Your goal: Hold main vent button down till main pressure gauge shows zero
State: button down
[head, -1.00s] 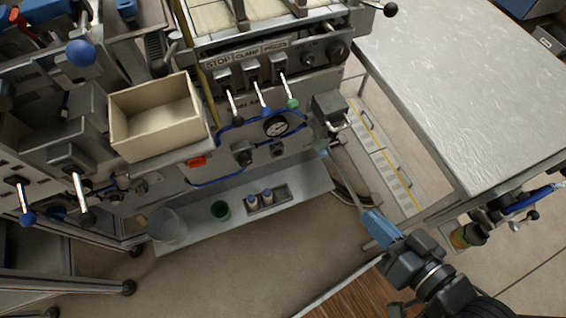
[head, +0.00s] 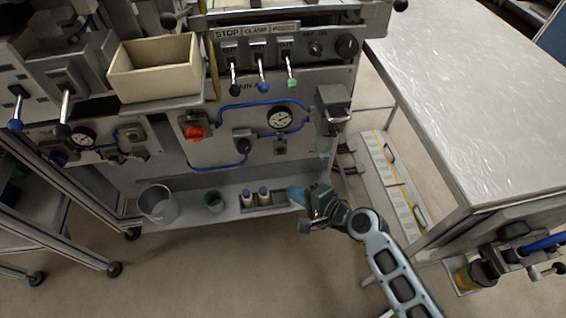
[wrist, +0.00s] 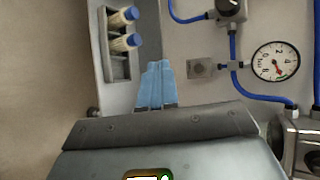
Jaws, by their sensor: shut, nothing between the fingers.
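The main pressure gauge (head: 280,118) is a round white dial on the grey machine panel, with blue hoses beside it. It also shows at the right of the wrist view (wrist: 276,61); its needle is too small to read surely. A small square plate with a round centre, apparently the vent button (head: 281,147), sits just below the gauge. In the wrist view this button (wrist: 200,68) lies left of the gauge. My gripper (head: 297,194) is shut and empty, its blue fingers below the button and apart from it. The fingertips (wrist: 156,66) also show in the wrist view.
A filter unit (head: 330,122) juts out right of the gauge. A metal table (head: 470,100) stands at right.

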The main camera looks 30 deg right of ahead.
aim_at(281, 151)
jog(key=shift+w+a, duration=0.2)
jog(key=shift+w, duration=0.5)
jog(key=w+d+b, duration=0.2)
jog(key=w, duration=0.6)
jog(key=shift+w+d, duration=0.2)
jog(key=shift+d, duration=0.1)
dwell(1.8)
jog(key=shift+w+d, duration=0.15)
jog(key=shift+w, duration=0.25)
jog(key=shift+w+d+b, duration=0.1)
jog(key=shift+w+b, duration=0.25)
dwell(3.7)
